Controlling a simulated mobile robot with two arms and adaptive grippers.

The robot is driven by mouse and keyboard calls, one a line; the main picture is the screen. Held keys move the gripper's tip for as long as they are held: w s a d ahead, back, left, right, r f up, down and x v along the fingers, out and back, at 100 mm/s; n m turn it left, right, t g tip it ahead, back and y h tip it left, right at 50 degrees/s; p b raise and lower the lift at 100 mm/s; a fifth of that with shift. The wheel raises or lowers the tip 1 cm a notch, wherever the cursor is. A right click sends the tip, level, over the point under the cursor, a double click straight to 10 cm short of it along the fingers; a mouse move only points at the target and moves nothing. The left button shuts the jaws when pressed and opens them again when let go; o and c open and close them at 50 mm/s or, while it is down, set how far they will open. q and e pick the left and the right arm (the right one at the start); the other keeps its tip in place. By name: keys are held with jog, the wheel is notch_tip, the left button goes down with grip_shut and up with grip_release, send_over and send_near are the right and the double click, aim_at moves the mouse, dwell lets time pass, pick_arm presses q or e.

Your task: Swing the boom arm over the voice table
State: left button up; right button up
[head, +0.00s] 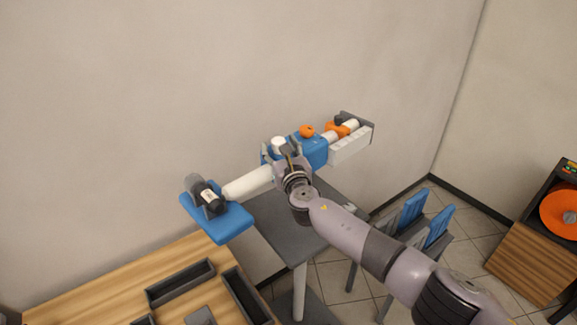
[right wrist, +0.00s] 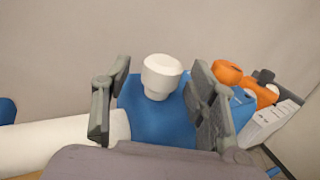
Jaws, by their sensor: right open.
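The boom arm shows as a thick white tube (head: 245,184) running from a blue block (head: 314,150) down left to a dark microphone (head: 205,192) over a blue pad (head: 225,224). A white knob (head: 278,143) stands up from the blue part. My right gripper (head: 279,155) is at the blue part. In the right wrist view its fingers (right wrist: 160,105) are open, one on each side of the white knob (right wrist: 161,74); contact cannot be told. A wooden table (head: 95,285) lies front left, a grey one (head: 290,225) under the boom; which is the voice table is unclear. My left gripper is out of view.
Orange knobs (head: 307,131) and a pale box (head: 350,146) sit at the boom's right end, close to the wall. Dark trays (head: 180,284) lie on the wooden table. Blue-backed chairs (head: 412,207) and a wooden cabinet (head: 530,265) stand at right.

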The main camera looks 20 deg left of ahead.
jog(key=v, duration=1)
jog(key=shift+d, duration=0.1)
